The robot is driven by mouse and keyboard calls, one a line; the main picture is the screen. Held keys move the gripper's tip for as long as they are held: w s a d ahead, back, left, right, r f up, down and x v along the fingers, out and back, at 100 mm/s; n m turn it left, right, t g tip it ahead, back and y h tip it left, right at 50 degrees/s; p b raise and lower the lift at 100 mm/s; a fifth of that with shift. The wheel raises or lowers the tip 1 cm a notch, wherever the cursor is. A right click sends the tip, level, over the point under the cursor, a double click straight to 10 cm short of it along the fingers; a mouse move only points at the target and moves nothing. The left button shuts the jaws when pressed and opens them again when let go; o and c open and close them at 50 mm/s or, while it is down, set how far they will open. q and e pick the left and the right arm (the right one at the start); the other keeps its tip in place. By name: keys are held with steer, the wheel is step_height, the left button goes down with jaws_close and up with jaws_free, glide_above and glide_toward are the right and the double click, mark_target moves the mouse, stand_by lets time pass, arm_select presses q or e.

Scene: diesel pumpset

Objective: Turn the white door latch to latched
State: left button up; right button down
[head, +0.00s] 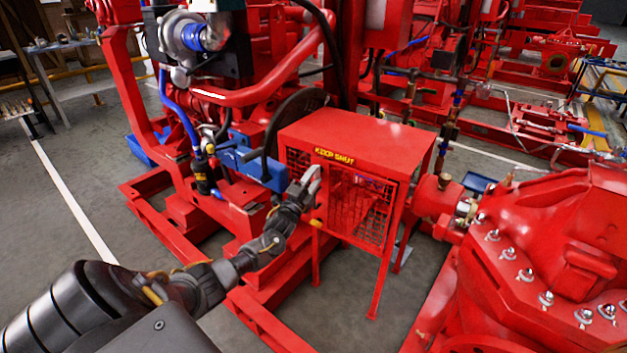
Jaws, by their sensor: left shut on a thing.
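A red guard box (352,131) with mesh sides and a yellow "KEEP SHUT" label (334,157) stands in the middle of the head view. Its mesh door (362,205) faces me and looks closed. My left gripper (314,178) is at the door's upper left edge, just below the label, with its pale fingers shut on the white door latch. The fingers and wrist hide most of the latch, so I cannot tell its angle. My right gripper is not in view.
The red engine with a blue turbo part (200,37) stands behind and left of the box. A large red pump casing (560,235) with several bolts is at the right. Red base rails (268,318) run below my left arm. Grey floor lies open at the left.

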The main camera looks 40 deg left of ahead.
arm_select(q)
steer(key=o, duration=1)
steer(key=shift+s+f, duration=0.15)
steer(key=shift+s, duration=0.05)
steer(key=p+v, duration=0.1)
steer(key=v, duration=0.9)
steer(key=shift+s+d, duration=0.1)
steer(key=shift+s, duration=0.05)
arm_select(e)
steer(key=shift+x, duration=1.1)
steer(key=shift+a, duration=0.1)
